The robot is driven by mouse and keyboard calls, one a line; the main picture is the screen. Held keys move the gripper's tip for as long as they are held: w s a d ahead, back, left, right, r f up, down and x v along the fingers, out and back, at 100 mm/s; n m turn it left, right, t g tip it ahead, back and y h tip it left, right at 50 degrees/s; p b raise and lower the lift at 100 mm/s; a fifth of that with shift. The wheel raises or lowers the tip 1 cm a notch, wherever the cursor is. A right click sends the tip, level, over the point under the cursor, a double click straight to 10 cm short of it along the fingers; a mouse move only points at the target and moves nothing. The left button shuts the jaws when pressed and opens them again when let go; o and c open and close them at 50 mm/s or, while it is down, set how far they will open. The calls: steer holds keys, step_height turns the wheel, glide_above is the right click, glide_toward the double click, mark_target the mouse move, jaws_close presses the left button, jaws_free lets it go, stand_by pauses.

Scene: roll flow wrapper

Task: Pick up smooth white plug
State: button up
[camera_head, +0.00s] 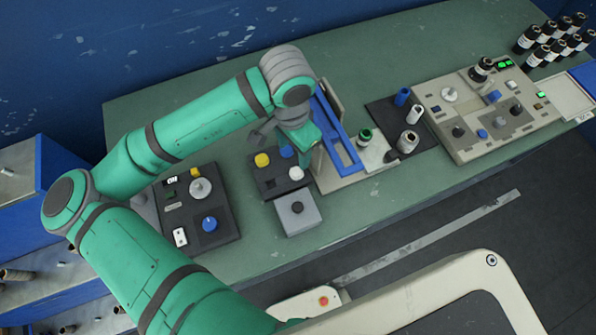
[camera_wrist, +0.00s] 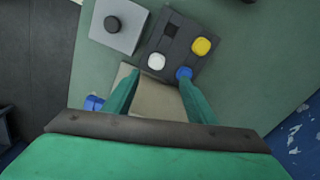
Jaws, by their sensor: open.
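A white plug with a rounded top (camera_wrist: 156,62) sits in a dark block (camera_wrist: 171,50) in the wrist view. It shows as a small white cap (camera_head: 296,173) at the block's front right corner in the head view. A yellow plug (camera_wrist: 201,46) and a blue plug (camera_wrist: 184,73) share the block, and one square socket looks empty. My gripper (camera_wrist: 159,77) is open and empty above the block. In the wrist view the white plug appears between and just beyond the fingertips. The right fingertip overlaps the blue plug's edge; contact cannot be told.
A grey box with a dark knob (camera_head: 298,207) adjoins the block's front. A blue frame (camera_head: 336,133) stands close on the right. A dark panel with knobs (camera_head: 201,228) lies left. An upright white cylinder (camera_head: 414,114) stands on a dark mat farther right.

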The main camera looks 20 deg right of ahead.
mark_target(298, 171)
steer(key=shift+s+d+f, duration=0.1)
steer(key=shift+d+f, duration=0.05)
steer(key=shift+f, duration=1.55)
steer(key=shift+s+d+f, duration=0.1)
steer(key=shift+d+f, duration=0.05)
steer(key=shift+f, duration=1.6)
steer(key=shift+s+d+f, duration=0.1)
steer(key=shift+d+f, duration=0.05)
steer(key=shift+f, duration=1.55)
steer(key=c, duration=1.1)
